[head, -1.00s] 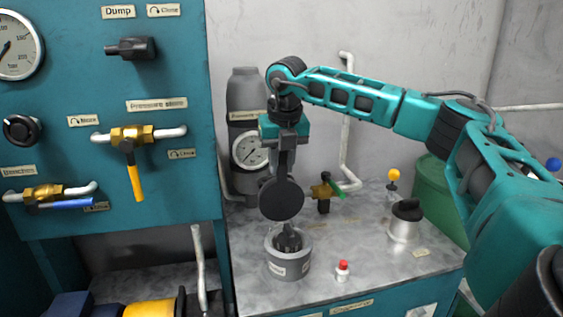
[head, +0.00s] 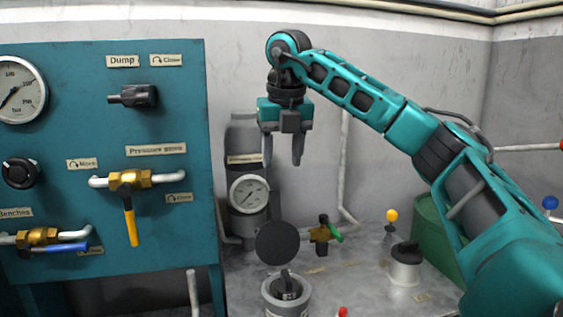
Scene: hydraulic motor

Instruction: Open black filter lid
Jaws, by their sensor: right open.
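The black filter lid (head: 277,243) is a round dark disc. It stands raised, roughly upright, above the grey filter housing (head: 286,299) on the metal bench. The housing's mouth is uncovered, and a dark filter part (head: 287,284) shows inside it. The bottom of the housing is cut off by the picture's lower edge. My right gripper (head: 282,162) hangs above the lid with its fingers pointing down, apart and empty. A clear gap separates it from the lid. My left gripper is not in view.
A grey cylinder with a gauge (head: 249,194) stands behind the lid. A brass valve with a green handle (head: 323,236), a yellow knob (head: 391,215) and a black-capped metal cup (head: 405,262) are to the right. A teal panel (head: 85,115) fills the left.

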